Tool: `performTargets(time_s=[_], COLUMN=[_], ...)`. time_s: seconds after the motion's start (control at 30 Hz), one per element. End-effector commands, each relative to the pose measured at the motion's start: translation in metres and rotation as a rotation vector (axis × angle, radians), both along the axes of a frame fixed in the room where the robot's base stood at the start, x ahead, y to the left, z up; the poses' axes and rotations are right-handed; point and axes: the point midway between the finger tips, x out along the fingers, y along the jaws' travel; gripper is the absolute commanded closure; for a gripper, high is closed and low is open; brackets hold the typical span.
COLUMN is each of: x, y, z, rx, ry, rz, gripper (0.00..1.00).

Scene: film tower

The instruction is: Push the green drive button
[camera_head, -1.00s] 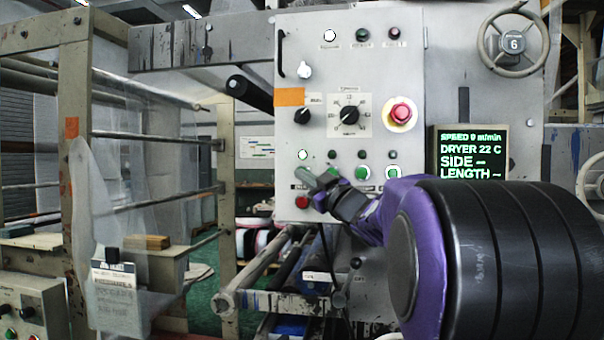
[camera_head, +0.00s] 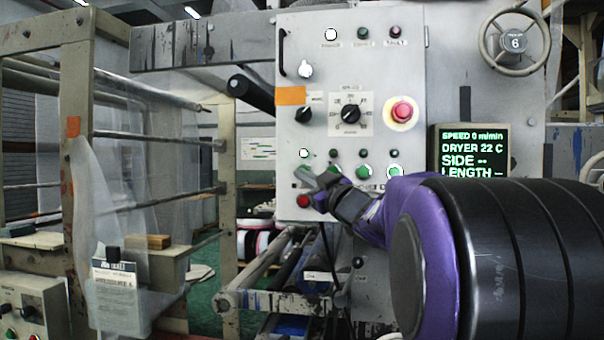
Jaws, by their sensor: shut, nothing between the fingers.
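The grey control panel (camera_head: 380,65) faces me with a row of green buttons: one (camera_head: 333,169) just right of my fingers, one (camera_head: 362,171) in the middle and one (camera_head: 394,170) on the right. Their labels are too small to read, so I cannot tell which is the drive button. My gripper (camera_head: 303,174) is shut and empty, its fingertips at the left end of this row. They hide the panel there, and I cannot tell whether they touch it. A red button (camera_head: 303,201) sits just below the fingertips.
A small lamp (camera_head: 304,153) above the fingertips is lit white. Dark knobs (camera_head: 351,113) and a red emergency stop (camera_head: 402,112) sit higher up. A display (camera_head: 472,154) reads speed 0 m/min. Rollers and a frame stand at left.

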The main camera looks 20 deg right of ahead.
Motion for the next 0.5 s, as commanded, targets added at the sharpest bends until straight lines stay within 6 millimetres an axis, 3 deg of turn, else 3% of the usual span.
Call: performTargets(time_s=[0.5], x=[-0.038], y=[0.026], z=[0.000], rx=[-0.001], ry=[-0.001], rz=[0.001], gripper=[1.00])
